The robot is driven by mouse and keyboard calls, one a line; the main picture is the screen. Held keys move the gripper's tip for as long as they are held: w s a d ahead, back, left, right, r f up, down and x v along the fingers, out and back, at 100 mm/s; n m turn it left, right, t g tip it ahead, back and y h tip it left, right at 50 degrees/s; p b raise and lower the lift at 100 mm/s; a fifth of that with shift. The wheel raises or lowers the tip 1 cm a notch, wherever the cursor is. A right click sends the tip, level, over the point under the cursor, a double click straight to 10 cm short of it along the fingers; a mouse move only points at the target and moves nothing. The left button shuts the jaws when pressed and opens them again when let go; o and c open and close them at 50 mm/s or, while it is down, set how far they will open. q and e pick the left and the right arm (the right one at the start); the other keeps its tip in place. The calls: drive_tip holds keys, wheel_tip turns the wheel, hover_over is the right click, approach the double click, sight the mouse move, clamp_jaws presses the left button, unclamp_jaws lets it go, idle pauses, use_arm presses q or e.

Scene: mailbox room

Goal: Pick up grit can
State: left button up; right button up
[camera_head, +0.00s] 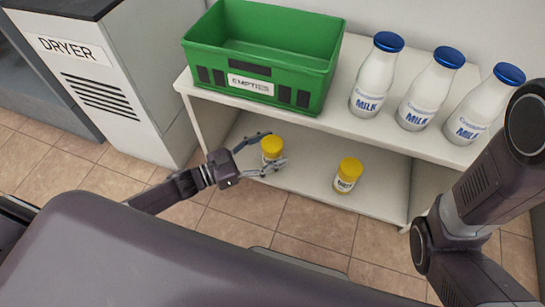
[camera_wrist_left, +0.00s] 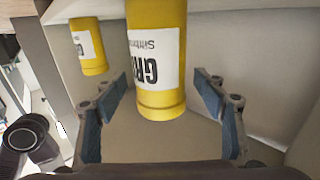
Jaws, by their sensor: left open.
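Two yellow cans with white labels stand on the lower shelf in the head view. The left can (camera_head: 271,147) is beside my left gripper (camera_head: 272,152), between its spread fingers. In the left wrist view this can (camera_wrist_left: 160,92) is large, and its label reads "GR" and more, upside down. My left gripper (camera_wrist_left: 162,115) is open there, with one finger on each side of the can and visible gaps. The other yellow can (camera_head: 348,174) stands to the right; it also shows in the left wrist view (camera_wrist_left: 89,52). My right gripper is not visible; only part of my right arm shows.
A green crate labelled "EMPTIES" (camera_head: 262,85) and three milk bottles (camera_head: 375,78) stand on the upper shelf (camera_head: 330,125), above the lower shelf (camera_head: 310,178). A dryer (camera_head: 85,85) is at the left. Lower shelf space between the cans is clear.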

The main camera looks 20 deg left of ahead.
use_arm(q)
drive_tip(key=shift+w+d, duration=0.15)
drive_tip(key=c, duration=1.7)
drive_tip(key=shift+r, duration=0.15)
